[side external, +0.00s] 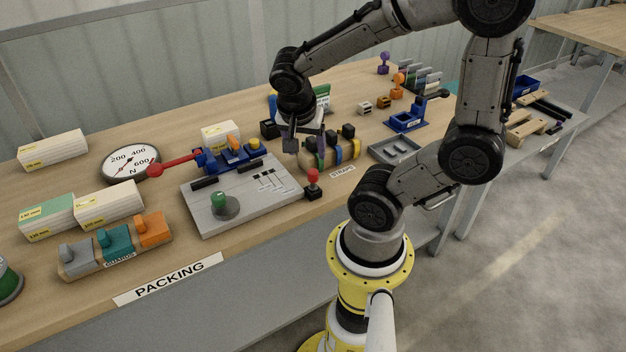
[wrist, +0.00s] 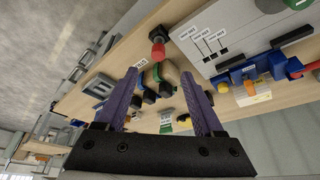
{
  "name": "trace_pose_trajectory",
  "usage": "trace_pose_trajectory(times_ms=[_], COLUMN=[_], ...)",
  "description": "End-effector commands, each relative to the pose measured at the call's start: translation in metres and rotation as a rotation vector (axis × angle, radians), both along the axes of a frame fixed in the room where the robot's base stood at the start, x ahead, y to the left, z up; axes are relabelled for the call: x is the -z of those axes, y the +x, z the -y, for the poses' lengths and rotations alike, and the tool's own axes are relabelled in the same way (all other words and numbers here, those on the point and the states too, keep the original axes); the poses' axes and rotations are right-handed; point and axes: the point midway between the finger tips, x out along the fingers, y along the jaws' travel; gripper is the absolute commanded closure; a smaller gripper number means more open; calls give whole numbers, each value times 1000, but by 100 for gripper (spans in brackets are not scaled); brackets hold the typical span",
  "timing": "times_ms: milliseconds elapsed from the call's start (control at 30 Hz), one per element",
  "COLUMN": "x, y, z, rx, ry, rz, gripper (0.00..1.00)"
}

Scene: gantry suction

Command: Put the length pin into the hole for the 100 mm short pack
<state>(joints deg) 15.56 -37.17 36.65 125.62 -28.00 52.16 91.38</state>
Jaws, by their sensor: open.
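The length pin appears to be the red-knobbed pin (side external: 313,176). It stands upright in a small black block beside the right corner of the grey board (side external: 225,222). In the wrist view the red pin (wrist: 157,51) shows beyond my fingertips, apart from them. The board has a few dark slots with small labels (side external: 270,181), also seen in the wrist view (wrist: 210,45); I cannot read which is the 100 mm one. My gripper (side external: 304,140) is open and empty above the table, behind the pin; its two purple-grey fingers (wrist: 158,75) are spread wide in the wrist view.
A wooden holder with coloured straps (side external: 328,154) stands right behind the pin. A blue clamp with a red lever (side external: 225,157) lies along the board's back edge, and a green knob (side external: 219,199) stands on its front left. A grey tray (side external: 394,150) is to the right.

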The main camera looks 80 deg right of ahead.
Motion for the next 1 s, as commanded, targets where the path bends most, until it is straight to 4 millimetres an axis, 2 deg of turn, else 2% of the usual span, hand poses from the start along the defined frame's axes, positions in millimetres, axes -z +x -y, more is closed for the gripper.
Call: trace_pose_trajectory(times_ms=[400,667,1000], x=[65,80,119], y=[-1,-2,-4], z=[27,32,48], rx=[2,0,0], ry=[2,3,3], rz=[-2,-1,0], gripper=[31,31,31])
